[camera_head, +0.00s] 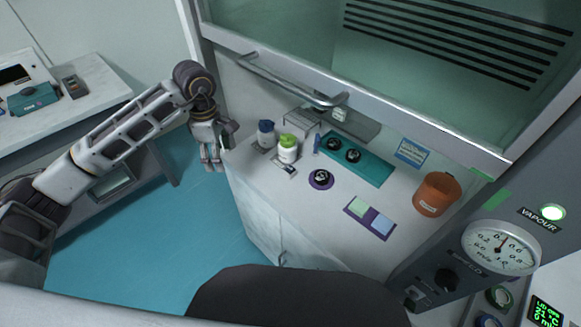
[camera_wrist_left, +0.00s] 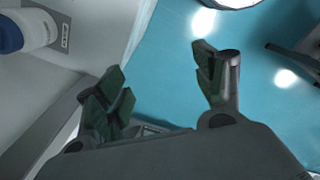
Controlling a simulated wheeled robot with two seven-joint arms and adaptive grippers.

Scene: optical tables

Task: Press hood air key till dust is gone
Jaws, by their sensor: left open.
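My left gripper (camera_head: 212,160) hangs open and empty beside the left end of the hood bench (camera_head: 300,215). In the left wrist view its spread fingers (camera_wrist_left: 165,80) have blue floor behind them, and a blue-capped bottle stands off to the left. The hood's control panel is at the right, with a round gauge (camera_head: 500,247), a black knob (camera_head: 446,279), a green-lit lamp (camera_head: 552,213) by a VAPOUR label, and round green (camera_head: 499,297) and blue (camera_head: 487,320) buttons. I cannot tell which control is the air key. No dust can be made out. My right gripper is out of view.
The sash handle (camera_head: 290,84) crosses the hood front. On the bench are a blue-capped bottle (camera_head: 266,134), a green-capped bottle (camera_head: 288,149), a teal tray (camera_head: 360,162), a purple round holder (camera_head: 321,179) and an orange pot (camera_head: 436,194). A side table (camera_head: 90,100) stands left.

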